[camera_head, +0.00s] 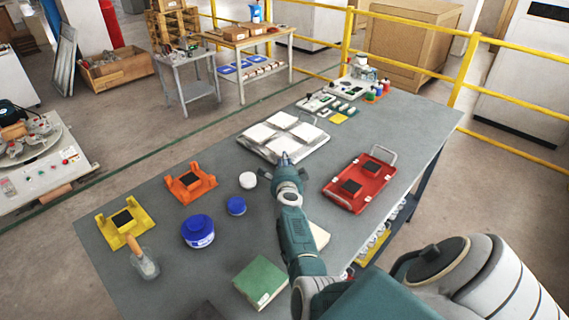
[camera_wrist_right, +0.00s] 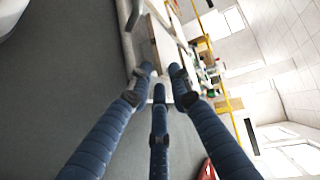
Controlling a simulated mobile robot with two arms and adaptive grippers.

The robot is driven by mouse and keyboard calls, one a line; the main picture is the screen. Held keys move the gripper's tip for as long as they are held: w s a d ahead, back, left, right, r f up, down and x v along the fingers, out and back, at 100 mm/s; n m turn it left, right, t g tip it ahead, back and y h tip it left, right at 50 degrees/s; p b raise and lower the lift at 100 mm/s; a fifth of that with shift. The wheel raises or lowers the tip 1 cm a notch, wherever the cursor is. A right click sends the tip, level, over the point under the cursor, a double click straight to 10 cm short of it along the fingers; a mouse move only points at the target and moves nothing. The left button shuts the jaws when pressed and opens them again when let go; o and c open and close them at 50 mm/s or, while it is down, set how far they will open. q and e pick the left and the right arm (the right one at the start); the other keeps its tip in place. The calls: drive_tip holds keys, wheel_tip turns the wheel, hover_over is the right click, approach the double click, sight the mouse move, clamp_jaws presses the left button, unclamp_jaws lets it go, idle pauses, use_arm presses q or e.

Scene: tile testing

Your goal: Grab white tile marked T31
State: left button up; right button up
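Several white tiles (camera_head: 285,119) lie in a light tray (camera_head: 259,151) in the middle of the table; the marking T31 cannot be read on any of them. My right gripper (camera_head: 285,158) is at the tray's front edge, close to the nearest tile. In the right wrist view its fingers (camera_wrist_right: 161,76) are spread apart, with a pale, flat tile-like piece (camera_wrist_right: 168,45) just beyond the tips. I cannot tell whether they touch it. The lower faces of the fingers are hidden in the head view. My left gripper is not in view.
On the table (camera_head: 150,194) are a red case (camera_head: 360,183), orange (camera_head: 190,182) and yellow (camera_head: 123,222) holders, a blue tub (camera_head: 198,231), a white round lid (camera_head: 248,180) and a green box (camera_head: 260,281). Small bottles and parts stand at the back right. Yellow railings (camera_head: 410,60) run behind.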

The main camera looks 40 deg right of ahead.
drive_tip(key=shift+w+d+f, duration=0.1)
drive_tip(key=shift+w+d, duration=0.15)
drive_tip(key=shift+w, duration=0.05)
clamp_jaws()
